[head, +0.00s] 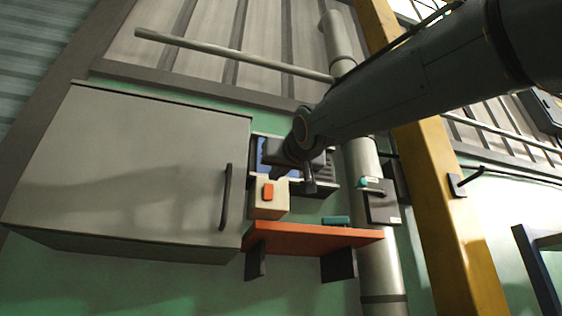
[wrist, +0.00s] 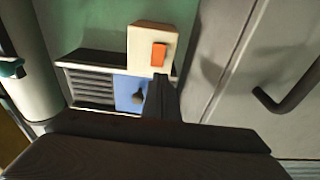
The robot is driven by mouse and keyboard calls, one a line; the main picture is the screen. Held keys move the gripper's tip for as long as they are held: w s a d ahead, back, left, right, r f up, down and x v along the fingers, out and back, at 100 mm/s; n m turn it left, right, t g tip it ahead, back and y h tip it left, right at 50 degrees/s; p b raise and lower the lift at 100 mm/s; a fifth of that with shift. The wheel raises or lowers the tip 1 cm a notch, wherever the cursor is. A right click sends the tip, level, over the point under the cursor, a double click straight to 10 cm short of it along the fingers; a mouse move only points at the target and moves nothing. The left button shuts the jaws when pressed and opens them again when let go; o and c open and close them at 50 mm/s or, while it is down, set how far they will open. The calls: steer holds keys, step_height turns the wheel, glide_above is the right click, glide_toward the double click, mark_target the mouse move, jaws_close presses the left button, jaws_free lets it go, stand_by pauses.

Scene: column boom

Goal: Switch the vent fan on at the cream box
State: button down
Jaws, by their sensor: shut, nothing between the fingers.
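The cream box (head: 270,210) is on the wall beside the grey cabinet, with an orange rocker switch (head: 268,192) on its face. In the wrist view, which looks upside down, the cream box (wrist: 144,38) is at top centre with its orange switch (wrist: 158,54). My gripper (head: 309,187) is shut and empty, right of the box in the head view. In the wrist view my gripper (wrist: 162,80) points toward the box, its tip just below the switch in the picture. I cannot tell whether it touches. The switch position is unclear. A louvred vent (wrist: 92,86) sits beside a blue panel (wrist: 130,92).
A grey cabinet (head: 130,160) with a dark handle (head: 226,197) is left. An orange shelf (head: 310,238) with a teal item (head: 336,221) juts out below. A pipe (head: 380,270) with a teal-handled box (head: 382,205) and a yellow column (head: 445,220) stand right.

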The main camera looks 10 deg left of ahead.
mark_target(266, 183)
steer(key=p+x, duration=0.2)
steer(key=x, duration=0.3)
steer(key=shift+w+a, duration=0.15)
steer(key=shift+w, duration=0.15)
steer(key=shift+r+p, duration=0.1)
steer(key=shift+p, duration=0.25)
